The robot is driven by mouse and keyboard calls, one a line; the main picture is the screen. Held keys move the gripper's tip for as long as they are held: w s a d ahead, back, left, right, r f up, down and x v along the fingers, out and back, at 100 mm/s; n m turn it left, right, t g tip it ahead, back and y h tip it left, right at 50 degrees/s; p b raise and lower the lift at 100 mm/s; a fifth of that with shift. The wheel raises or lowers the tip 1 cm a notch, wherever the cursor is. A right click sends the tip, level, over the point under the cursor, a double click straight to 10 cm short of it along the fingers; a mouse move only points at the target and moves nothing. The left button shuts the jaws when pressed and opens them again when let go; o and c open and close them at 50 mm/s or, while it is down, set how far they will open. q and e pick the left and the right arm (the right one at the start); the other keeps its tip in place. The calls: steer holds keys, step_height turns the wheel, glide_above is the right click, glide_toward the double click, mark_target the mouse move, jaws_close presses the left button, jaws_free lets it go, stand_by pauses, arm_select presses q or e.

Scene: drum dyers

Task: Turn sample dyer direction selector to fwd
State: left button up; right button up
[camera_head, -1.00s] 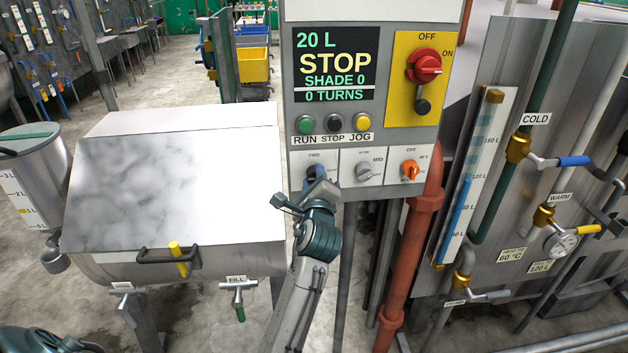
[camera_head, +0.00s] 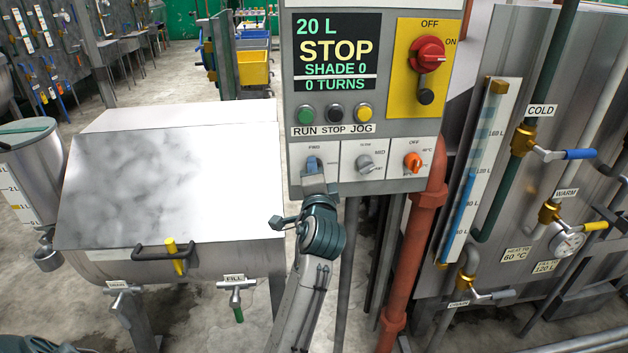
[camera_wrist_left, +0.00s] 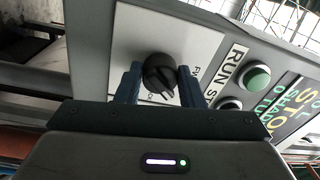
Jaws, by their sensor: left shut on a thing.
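The direction selector (camera_wrist_left: 158,74) is a dark round knob on a pale plate marked FWD, at the lower left of the grey control panel (camera_head: 375,128). My left gripper (camera_head: 312,165) reaches up to it from below. In the left wrist view its two blue fingers (camera_wrist_left: 158,82) stand either side of the knob and are shut on it. In the head view the fingers hide most of the knob. The knob's exact pointing direction is hard to read. The panel display (camera_head: 336,52) reads 20 L, STOP, SHADE 0, 0 TURNS. My right gripper is not in view.
A grey speed knob (camera_head: 365,163) and an orange heat knob (camera_head: 413,161) sit close to the right of the selector. RUN, STOP and JOG buttons (camera_head: 335,112) are just above. A steel drum dyer (camera_head: 170,180) stands left; a red pipe (camera_head: 412,240) runs down on the right.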

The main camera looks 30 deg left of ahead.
arm_select(q)
steer(key=n+b, duration=0.3)
steer(key=n, duration=0.1)
steer(key=shift+f+n+y, duration=0.1)
steer(key=shift+n+y, duration=0.2)
steer(key=shift+n, duration=0.1)
steer(key=shift+n+b, duration=0.55)
steer(key=shift+n, duration=0.25)
steer(key=shift+d+n+b, duration=0.1)
steer(key=shift+n+b, duration=0.4)
steer(key=shift+n, duration=0.6)
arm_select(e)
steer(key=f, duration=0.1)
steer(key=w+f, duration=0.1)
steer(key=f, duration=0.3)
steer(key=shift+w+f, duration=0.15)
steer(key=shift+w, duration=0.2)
arm_select(q)
steer(key=shift+r, duration=0.2)
steer(key=shift+w, duration=0.1)
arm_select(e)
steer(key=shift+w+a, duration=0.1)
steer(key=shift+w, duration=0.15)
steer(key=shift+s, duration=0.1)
